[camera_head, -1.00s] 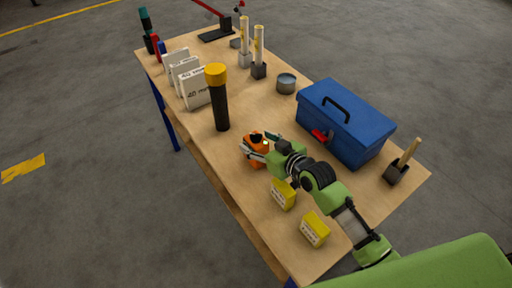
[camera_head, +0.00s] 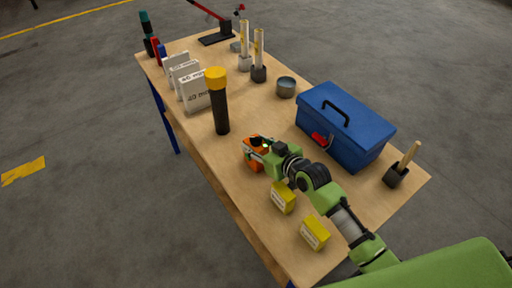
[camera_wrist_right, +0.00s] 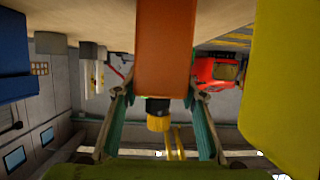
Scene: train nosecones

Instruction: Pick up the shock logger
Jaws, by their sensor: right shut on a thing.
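The shock logger appears to be the orange block (camera_head: 250,160) on the near part of the wooden table, just in front of the black torch with the yellow head. My right gripper (camera_head: 261,150) is shut on it, with the fingers on two opposite sides. In the right wrist view the orange block (camera_wrist_right: 165,50) stands between the two teal fingers. Whether it touches the table is hard to tell. My left gripper is not in view.
The torch (camera_head: 220,110) stands just beyond the block. Yellow boxes (camera_head: 283,197) and (camera_head: 314,233) lie beside my right arm. A blue toolbox (camera_head: 350,125) is at right, a mallet (camera_head: 400,168) at the right edge. White cards (camera_head: 196,92) stand at left.

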